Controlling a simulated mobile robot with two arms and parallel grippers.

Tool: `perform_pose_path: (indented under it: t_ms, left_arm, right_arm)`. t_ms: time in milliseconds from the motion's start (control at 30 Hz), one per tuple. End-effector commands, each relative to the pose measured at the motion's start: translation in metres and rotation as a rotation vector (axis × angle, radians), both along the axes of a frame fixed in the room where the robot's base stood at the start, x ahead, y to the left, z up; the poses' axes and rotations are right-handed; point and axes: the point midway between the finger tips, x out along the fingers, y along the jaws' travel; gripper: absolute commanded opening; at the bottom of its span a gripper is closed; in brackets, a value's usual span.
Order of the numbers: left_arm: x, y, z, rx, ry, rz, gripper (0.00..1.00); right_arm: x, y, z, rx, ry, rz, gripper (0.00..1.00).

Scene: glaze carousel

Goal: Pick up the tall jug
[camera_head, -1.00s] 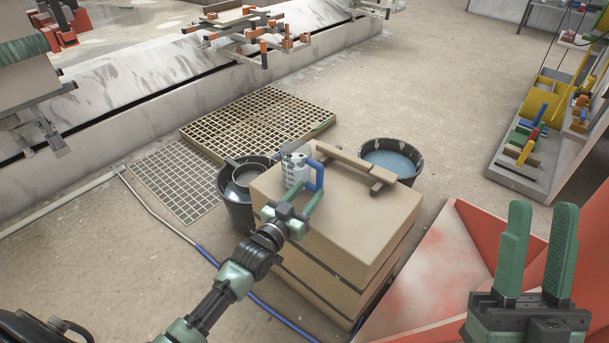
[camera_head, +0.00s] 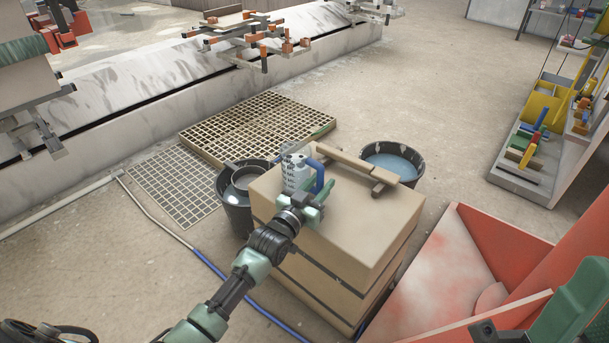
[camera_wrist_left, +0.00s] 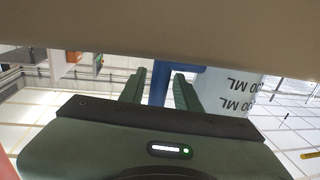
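The tall jug (camera_head: 295,172) is white with dark printed marks and a blue handle, and stands upright on a cardboard box stack (camera_head: 355,225). My left gripper (camera_head: 320,190) is at the handle side of the jug. In the left wrist view, the jug (camera_wrist_left: 228,92) shows upside down with "ML" print. The left gripper's fingers (camera_wrist_left: 159,90) are apart, with the blue handle (camera_wrist_left: 162,84) showing between them; contact cannot be told. My right gripper (camera_head: 575,310) is partly in view at the lower right corner, and its opening cannot be judged.
A wooden piece (camera_head: 358,166) lies on the box just right of the jug. A dark bucket (camera_head: 236,205) stands left of the box, and a bucket of bluish liquid (camera_head: 392,160) behind it. A red-orange bin (camera_head: 470,265) is at right.

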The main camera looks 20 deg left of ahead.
Motion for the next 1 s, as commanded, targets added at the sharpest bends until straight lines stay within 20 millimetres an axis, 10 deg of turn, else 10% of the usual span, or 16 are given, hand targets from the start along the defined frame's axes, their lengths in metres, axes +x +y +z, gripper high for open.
perform_pose_path:
  t_ms: [100, 1000]
  left_arm:
    - [-0.0002, 0.0002, 0.0, 0.0, 0.0, 0.0, 0.0]
    - [-0.0003, 0.0005, -0.0003, 0.0, 0.0, 0.0, 0.0]
  right_arm:
    - [0.0001, 0.0, 0.0, 0.0, 0.001, 0.0, 0.36]
    - [0.0003, 0.0, -0.0001, -0.001, 0.002, 0.0, 0.36]
